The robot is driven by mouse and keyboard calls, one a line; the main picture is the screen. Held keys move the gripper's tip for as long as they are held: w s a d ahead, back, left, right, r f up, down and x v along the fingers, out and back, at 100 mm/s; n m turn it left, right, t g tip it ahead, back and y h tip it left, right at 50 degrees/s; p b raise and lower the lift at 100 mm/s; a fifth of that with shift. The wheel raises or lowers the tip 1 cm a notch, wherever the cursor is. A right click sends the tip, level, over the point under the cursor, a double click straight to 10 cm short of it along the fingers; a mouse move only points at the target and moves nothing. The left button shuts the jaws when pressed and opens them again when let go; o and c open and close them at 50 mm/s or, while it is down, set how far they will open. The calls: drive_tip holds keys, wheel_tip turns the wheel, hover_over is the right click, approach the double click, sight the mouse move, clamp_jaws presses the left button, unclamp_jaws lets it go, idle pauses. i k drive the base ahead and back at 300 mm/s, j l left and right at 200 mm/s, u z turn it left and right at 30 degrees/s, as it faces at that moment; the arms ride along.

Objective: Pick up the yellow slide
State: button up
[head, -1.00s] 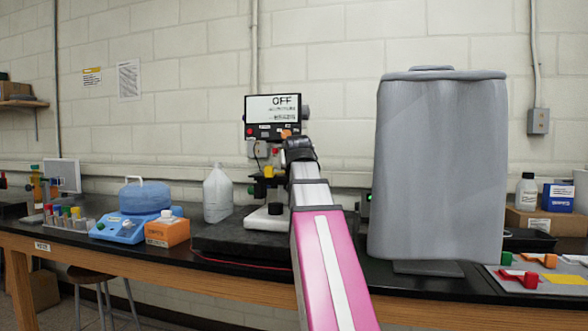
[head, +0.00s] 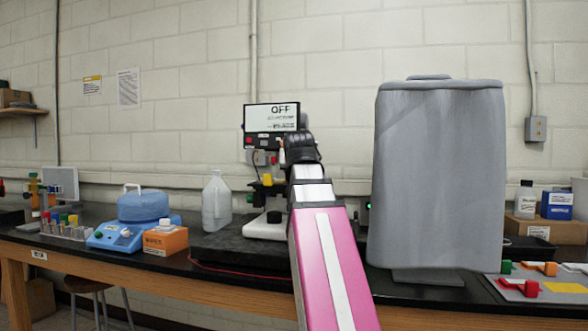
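A flat yellow piece (head: 566,287), which looks like the yellow slide, lies on a grey mat (head: 515,291) at the lower right edge. Red (head: 520,288), orange (head: 541,268) and green (head: 506,267) handled pieces lie beside it. My arm reaches forward in the middle of the view. My gripper (head: 300,146) is at its far end, in front of the microscope (head: 268,222) and well left of the yellow piece. Its fingers are hidden or too dark to make out, so I cannot tell whether it holds anything.
A tall grey covered block (head: 436,180) stands between my arm and the mat. A screen reading OFF (head: 271,117) is behind my gripper. A white jug (head: 216,203), orange box (head: 165,241) and blue device (head: 122,235) stand left. Bottles and boxes (head: 557,203) stand behind the mat.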

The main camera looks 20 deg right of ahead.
sight(267, 180)
drive_tip(key=k+j, duration=0.2)
drive_tip(key=k, duration=0.3)
drive_tip(key=k+j, duration=0.2)
drive_tip(key=k, duration=0.25)
